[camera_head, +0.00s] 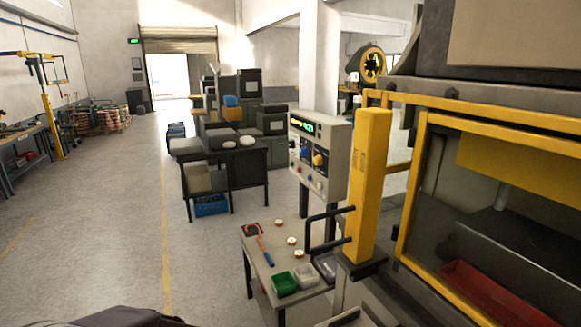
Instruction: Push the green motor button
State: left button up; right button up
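A grey control panel (335,143) on a dark stand is right of the picture's middle, with a lit green display (302,125) at its top. Its front carries a blue knob (304,152), a yellow knob (319,160) and a row of small coloured buttons below them. The buttons are too small for me to tell which one is the green motor button. Neither of my grippers can be made out in this view.
A yellow post (369,185) and yellow-framed machine stand right of the panel. Open floor (110,225) lies to the left.

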pick_arm(q)
grip_shut()
dwell(1.5)
